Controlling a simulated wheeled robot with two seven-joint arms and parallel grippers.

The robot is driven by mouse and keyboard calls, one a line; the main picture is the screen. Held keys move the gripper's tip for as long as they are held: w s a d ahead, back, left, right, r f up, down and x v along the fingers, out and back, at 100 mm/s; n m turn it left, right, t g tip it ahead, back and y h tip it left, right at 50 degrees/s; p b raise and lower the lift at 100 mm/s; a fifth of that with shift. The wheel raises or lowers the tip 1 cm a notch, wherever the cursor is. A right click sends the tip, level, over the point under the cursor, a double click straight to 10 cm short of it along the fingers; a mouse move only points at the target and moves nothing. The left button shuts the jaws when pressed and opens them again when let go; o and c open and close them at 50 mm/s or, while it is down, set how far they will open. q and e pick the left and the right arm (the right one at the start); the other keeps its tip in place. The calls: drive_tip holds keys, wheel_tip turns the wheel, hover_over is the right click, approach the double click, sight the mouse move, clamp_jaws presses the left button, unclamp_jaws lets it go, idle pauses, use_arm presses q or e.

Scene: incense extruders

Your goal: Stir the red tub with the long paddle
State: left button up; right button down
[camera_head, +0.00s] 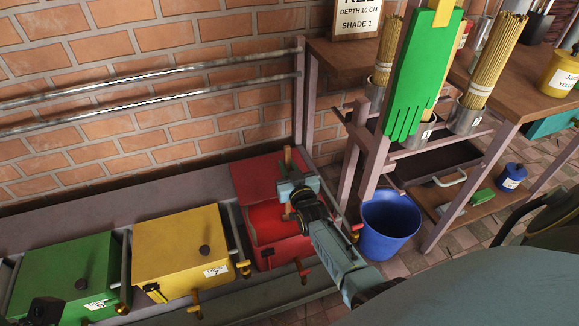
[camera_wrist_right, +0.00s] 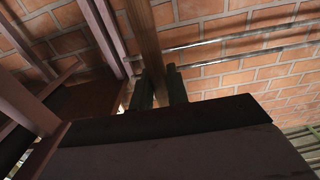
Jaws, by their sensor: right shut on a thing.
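The red tub (camera_head: 262,253) stands at the right end of a row of tubs, with red material showing inside it. My right gripper (camera_head: 291,190) is over the tub's right side in the head view. It is shut on the wooden shaft of the long paddle (camera_head: 288,156), whose top end sticks up above the gripper. In the right wrist view the shaft (camera_wrist_right: 144,40) rises beside the dark fingers (camera_wrist_right: 160,90).
A yellow tub (camera_head: 180,245) and a green tub (camera_head: 65,275) with knobbed lids stand to the left. A blue bucket (camera_head: 388,225) is on the floor to the right. A green glove (camera_head: 424,75) hangs from the rack. Metal rails (camera_head: 150,78) run along the brick wall.

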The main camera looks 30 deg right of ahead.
sight(287, 147)
drive_tip(key=shift+r+p, duration=5.85)
drive_tip(key=shift+r, duration=0.5)
wheel_tip(287, 147, up, 7)
drive_tip(key=p, duration=0.6)
drive_tip(key=shift+p, duration=0.4)
